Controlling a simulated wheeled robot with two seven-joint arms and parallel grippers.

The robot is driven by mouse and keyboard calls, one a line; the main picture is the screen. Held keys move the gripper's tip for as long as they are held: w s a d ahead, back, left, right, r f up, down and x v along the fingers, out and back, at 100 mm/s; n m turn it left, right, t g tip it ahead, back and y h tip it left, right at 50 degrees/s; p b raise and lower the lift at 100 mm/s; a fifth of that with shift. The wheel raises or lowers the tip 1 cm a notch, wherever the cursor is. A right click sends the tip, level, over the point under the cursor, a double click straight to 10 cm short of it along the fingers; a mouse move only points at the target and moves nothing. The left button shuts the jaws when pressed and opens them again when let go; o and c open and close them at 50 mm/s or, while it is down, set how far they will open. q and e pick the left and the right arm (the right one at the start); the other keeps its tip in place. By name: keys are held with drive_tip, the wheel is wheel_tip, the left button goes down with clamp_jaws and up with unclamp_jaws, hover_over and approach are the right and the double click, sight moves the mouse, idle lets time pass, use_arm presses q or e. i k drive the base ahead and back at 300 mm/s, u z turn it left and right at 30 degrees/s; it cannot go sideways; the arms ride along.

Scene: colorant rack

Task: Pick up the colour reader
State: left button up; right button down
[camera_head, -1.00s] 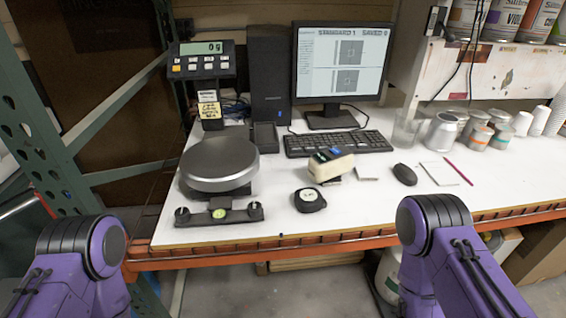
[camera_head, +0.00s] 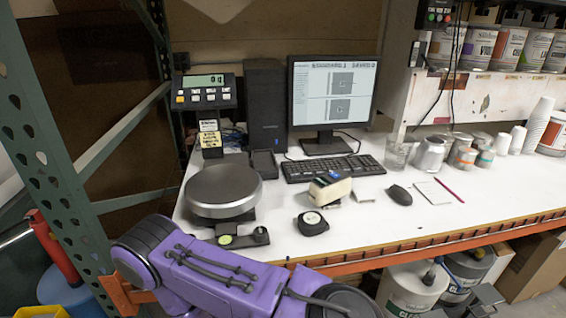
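The colour reader (camera_head: 331,189) looks like the small cream block with a dark top and a blue patch. It rests on the white bench (camera_head: 375,228), in front of the keyboard, and nothing is holding it. My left arm's purple links cross the bottom of the head view in front of the bench, but my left gripper is out of view. My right arm and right gripper are also out of view.
A black tape measure (camera_head: 312,223) lies just in front of the reader. A round scale (camera_head: 223,190) stands to the left, the keyboard (camera_head: 333,168) behind, and a mouse (camera_head: 399,195) to the right. Cans (camera_head: 430,154) and paper cups stand farther right. Bare bench lies right of the tape measure.

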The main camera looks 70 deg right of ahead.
sight(330, 189)
drive_tip(key=u, duration=0.05)
drive_tip(key=k, duration=1.55)
drive_tip(key=z, duration=2.05)
drive_tip(key=i, duration=0.35)
drive_tip(key=u, duration=0.05)
